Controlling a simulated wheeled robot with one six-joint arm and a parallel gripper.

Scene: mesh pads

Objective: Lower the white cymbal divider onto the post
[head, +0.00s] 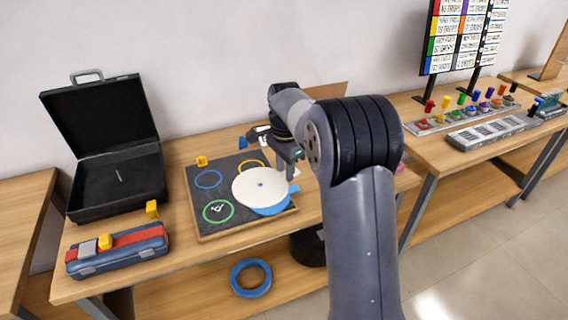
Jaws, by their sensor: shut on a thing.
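The white cymbal divider (257,190) is a flat round disc with a small dark hole near its middle. It appears over a blue disc (272,210) at the right side of the dark board (238,222), covering most of it. My gripper (289,172) is at the divider's far right edge, shut on it. The fingertips are small and partly hard to make out. No post can be made out; it may be hidden under the divider. I cannot tell how high the divider is above the blue disc.
The board bears blue (208,171), green (205,212) and orange rings. An open black case (115,178) and a blue toolbox (118,258) stand left. A blue ring (236,279) lies on the lower shelf. A colourful button panel (440,124) is at right.

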